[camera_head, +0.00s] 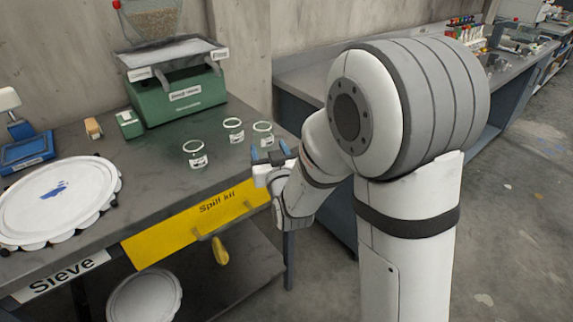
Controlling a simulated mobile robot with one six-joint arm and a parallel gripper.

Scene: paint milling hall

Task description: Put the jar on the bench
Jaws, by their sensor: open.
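Several clear jars with pale rims and small labels stand upright on the grey bench (150,165). One jar (195,156) is nearest the front, a second jar (233,131) is farther back, and a third jar (263,134) is to its right. I cannot tell which one the task means. My gripper (269,153), with blue fingertips, is open at the bench's right front edge. It is just in front of the third jar and partly covers that jar's lower part in this view. I see nothing held between the fingers.
A green machine (178,95) stands at the back by the wall. A round white sieve (55,198) and a blue device (25,153) are at the left. A yellow spill kit panel (195,220) hangs on the front. Bare bench lies left of the jars.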

